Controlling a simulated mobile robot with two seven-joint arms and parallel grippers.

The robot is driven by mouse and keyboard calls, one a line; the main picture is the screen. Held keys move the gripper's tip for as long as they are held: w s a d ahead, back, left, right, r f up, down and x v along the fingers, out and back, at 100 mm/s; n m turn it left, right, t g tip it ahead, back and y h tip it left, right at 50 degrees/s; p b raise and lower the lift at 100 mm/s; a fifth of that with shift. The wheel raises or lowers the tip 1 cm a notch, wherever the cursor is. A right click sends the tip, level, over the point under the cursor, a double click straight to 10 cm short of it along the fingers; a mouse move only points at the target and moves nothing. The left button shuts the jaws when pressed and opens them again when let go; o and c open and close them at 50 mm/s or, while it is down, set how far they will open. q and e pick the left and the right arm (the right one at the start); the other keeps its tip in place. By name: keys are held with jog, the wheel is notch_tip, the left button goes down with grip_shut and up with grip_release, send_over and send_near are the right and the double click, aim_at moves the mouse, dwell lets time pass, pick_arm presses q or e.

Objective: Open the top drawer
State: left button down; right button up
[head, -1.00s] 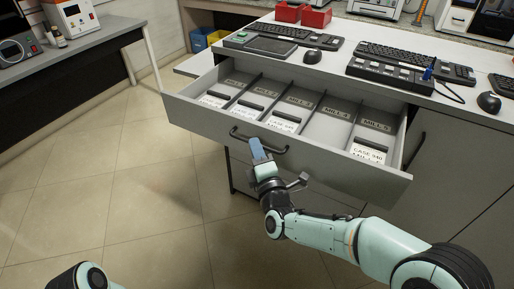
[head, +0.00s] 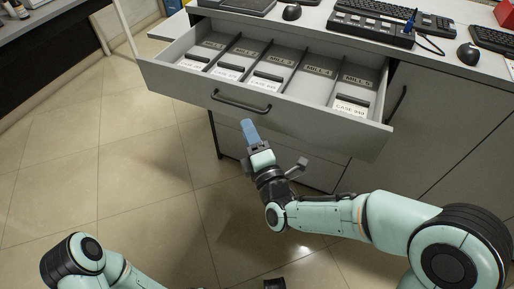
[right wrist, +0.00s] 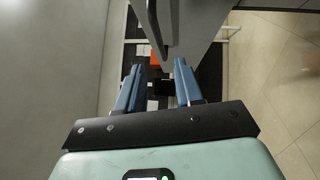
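The top drawer (head: 312,114) of the grey cabinet stands pulled out, its inside showing divided compartments with labelled cards. Its dark bar handle (head: 240,106) is on the front panel, left of the middle. My right gripper (head: 247,124) is just below and in front of the handle, apart from it and empty. In the right wrist view my right gripper (right wrist: 158,72) shows two blue fingers spread with a gap between them. The handle (right wrist: 152,22) lies ahead of the fingertips there.
The worktop above holds a keyboard (head: 495,40), a black control box (head: 370,28) and two mice (head: 468,54), (head: 291,12). A closed cabinet door (head: 440,125) is right of the drawer. The tiled floor (head: 110,160) at left is clear.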

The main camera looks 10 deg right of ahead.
pick_arm(q)
jog(key=shift+s, duration=0.15)
pick_arm(e)
jog(key=v, duration=0.5)
jog(key=shift+s, duration=0.2)
